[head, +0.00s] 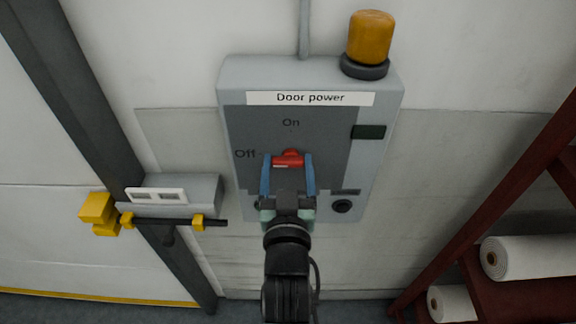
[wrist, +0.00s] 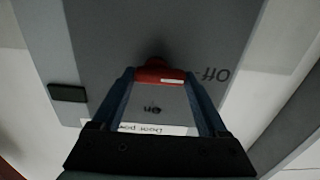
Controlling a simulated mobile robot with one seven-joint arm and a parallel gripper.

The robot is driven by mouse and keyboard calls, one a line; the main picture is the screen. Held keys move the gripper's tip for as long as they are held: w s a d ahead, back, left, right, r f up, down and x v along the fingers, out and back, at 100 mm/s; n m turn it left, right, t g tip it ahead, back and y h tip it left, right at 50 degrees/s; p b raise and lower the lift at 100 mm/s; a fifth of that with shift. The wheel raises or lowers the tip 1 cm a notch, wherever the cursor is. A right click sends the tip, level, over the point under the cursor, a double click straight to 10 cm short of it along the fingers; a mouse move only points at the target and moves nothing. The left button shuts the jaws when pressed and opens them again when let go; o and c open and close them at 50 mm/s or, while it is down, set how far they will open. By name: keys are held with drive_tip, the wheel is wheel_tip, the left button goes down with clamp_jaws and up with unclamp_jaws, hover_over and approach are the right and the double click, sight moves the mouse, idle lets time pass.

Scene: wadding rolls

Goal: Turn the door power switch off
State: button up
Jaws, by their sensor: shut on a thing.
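The door power box (head: 375,195) is a grey panel on the wall with a "Door power" label, "On" at the top and "Off" at the left. Its red switch handle (head: 289,156) lies crosswise, roughly level, with a white mark on the end toward "Off". It also shows in the wrist view (wrist: 152,75), where the white mark is on the "Off" side. My gripper (head: 288,160) is shut on the red handle, one blue finger at each end. The fingers also flank it in the wrist view (wrist: 158,82). The handle's base is partly hidden.
An amber lamp (head: 370,40) tops the box. At left are a door with a dark frame (head: 65,90) and a latch with yellow parts (head: 97,210). A dark red rack (head: 500,200) with white rolls (head: 535,257) stands at right. A round black fitting (head: 342,206) sits low on the box.

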drive_tip(key=o, duration=1.3)
drive_tip(key=shift+c, duration=0.2)
drive_tip(key=shift+s, duration=0.1)
drive_tip(key=s+b, duration=0.4)
drive_tip(key=s, duration=0.8)
drive_tip(key=shift+s, duration=0.4)
